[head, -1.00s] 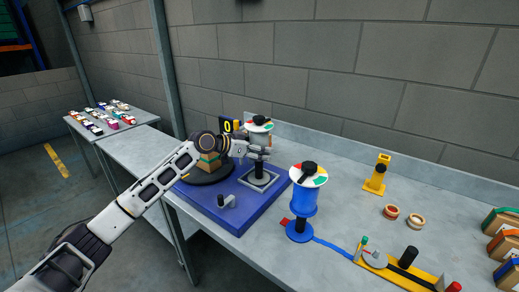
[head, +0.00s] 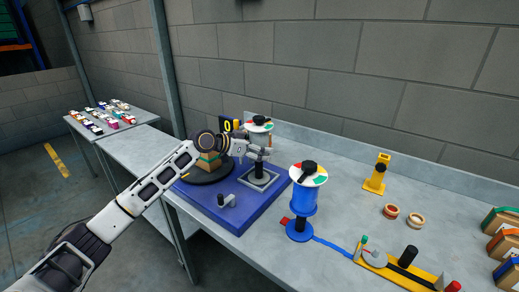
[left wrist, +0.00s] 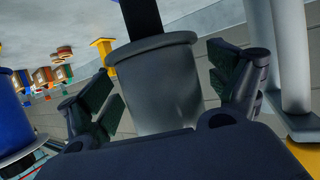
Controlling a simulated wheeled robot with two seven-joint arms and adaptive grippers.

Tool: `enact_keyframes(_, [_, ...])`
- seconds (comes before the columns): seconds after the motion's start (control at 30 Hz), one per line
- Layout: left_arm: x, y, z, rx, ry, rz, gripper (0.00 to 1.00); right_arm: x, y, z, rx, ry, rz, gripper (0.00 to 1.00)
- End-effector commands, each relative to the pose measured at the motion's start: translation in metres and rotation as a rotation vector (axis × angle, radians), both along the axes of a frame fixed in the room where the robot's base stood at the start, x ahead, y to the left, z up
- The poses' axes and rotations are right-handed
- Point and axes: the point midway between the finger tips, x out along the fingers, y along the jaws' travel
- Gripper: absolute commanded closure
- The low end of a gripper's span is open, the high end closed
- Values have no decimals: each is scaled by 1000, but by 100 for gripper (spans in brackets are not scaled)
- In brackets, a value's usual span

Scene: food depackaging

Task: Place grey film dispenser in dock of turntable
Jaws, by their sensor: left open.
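The grey film dispenser (head: 259,140) has a disc top with coloured segments and a black knob. It stands upright over the grey square dock (head: 272,181) on the blue turntable base (head: 235,214). Its foot appears inside the dock frame, though exact seating is hard to tell. My left gripper (head: 260,152) is at the dispenser's body and hides part of it. In the left wrist view the open fingers (left wrist: 165,92) are on either side of the grey spool (left wrist: 160,85), with visible gaps. My right gripper is not in view.
A stack of boxes (head: 208,164) stands on the black turntable disc (head: 222,177). A blue dispenser (head: 303,201) stands just right of the base. A yellow stand (head: 377,174), two rolls and a yellow tool (head: 395,272) lie further right. The wall runs behind the table.

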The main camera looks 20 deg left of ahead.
Motion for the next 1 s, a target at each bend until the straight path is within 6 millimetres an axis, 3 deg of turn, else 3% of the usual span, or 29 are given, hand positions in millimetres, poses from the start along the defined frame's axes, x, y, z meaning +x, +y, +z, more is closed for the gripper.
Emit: enact_keyframes(1.0, [-72,67,38,1,2,2,9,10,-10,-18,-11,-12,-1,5])
